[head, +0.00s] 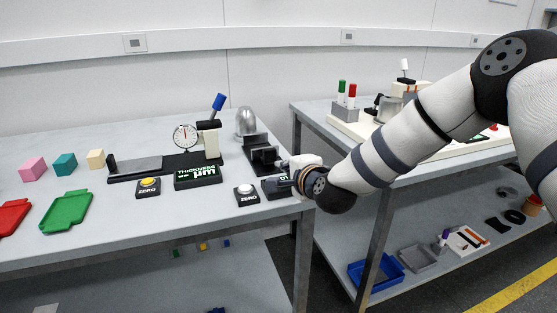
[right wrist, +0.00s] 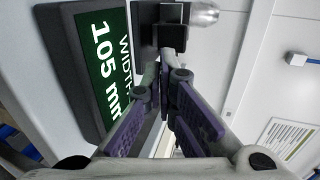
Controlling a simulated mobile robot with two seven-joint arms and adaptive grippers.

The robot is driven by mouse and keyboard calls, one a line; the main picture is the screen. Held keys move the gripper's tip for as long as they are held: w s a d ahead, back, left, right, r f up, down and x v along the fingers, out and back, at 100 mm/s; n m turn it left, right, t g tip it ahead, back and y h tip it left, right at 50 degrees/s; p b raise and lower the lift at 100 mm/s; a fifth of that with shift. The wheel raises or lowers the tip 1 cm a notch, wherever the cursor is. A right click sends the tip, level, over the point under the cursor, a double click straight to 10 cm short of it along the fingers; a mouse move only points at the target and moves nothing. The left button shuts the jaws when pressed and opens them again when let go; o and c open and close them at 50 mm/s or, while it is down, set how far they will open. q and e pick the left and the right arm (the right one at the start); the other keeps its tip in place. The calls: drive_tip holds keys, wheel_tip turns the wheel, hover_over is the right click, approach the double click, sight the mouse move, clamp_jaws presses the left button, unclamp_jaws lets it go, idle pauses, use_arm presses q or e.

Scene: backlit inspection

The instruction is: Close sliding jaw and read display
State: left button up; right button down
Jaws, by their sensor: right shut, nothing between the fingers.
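The black sliding-jaw gauge (head: 264,157) stands at the right end of the left bench, with a silvery domed part (head: 246,122) behind it. In the right wrist view a black jaw block (right wrist: 172,36) is straight ahead, with the silvery part (right wrist: 202,14) beyond it. My left gripper is out of view.
A second gauge with a THICKNESS µm display (head: 198,176) and a round dial (head: 185,137) stands to the left. ZERO buttons with yellow (head: 148,184) and white (head: 246,189) tops are near the front. Green (head: 67,211) and red trays lie far left. Another bench stands right.

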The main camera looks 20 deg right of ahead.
sight(275, 156)
drive_tip(key=x, duration=0.4)
drive_tip(key=shift+w+r+b, duration=0.25)
drive_tip(key=shift+r+b, duration=0.05)
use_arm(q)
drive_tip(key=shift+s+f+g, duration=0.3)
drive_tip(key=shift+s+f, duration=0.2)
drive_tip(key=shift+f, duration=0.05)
use_arm(e)
drive_tip(key=shift+w+r, duration=0.2)
drive_tip(key=shift+w, duration=0.25)
